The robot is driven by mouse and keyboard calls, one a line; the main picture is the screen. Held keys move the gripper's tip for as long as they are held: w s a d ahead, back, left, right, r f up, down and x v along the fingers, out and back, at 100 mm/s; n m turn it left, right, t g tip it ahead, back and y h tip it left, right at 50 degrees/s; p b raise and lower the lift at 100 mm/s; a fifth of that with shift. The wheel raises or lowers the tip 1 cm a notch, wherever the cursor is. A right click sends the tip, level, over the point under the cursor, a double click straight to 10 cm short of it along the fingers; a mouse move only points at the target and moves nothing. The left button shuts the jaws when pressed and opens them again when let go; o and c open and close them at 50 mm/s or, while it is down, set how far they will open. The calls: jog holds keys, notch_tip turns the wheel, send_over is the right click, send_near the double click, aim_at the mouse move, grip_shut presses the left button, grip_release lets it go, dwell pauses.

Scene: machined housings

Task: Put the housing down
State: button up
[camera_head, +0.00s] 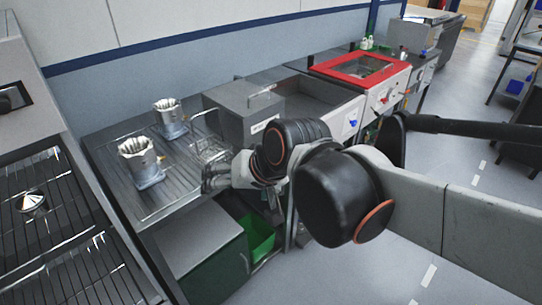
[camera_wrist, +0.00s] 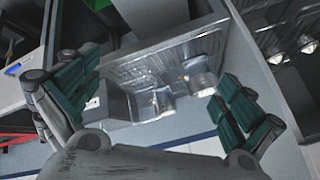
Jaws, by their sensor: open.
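Two silver machined housings stand upright on the ribbed metal worktop (camera_head: 185,188). The nearer housing (camera_head: 140,165) is to the left of my gripper; the farther housing (camera_head: 168,118) stands behind it by the wall. My gripper (camera_head: 213,165) is open and empty, above the right part of the worktop and apart from both housings. In the wrist view my gripper (camera_wrist: 155,70) shows its teal finger pads spread wide. The nearer housing (camera_wrist: 198,75) and the farther housing (camera_wrist: 157,105) lie beyond and between the fingers there.
A grey box (camera_head: 232,112) stands on the worktop's right end, close behind my gripper. A red-framed unit (camera_head: 360,67) is farther right. At left is a dark rack (camera_head: 60,245) with a shiny conical part (camera_head: 32,203). A green bin (camera_head: 258,238) is below.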

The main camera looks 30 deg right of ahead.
jog(key=s+d+f+n+h, duration=0.1)
jog(key=s+d+n+h, duration=0.1)
jog(key=s, duration=0.4)
jog(key=shift+s+d+n, duration=0.15)
jog(key=shift+d+n, duration=0.65)
jog(key=shift+d, duration=0.3)
jog(key=shift+f, duration=0.1)
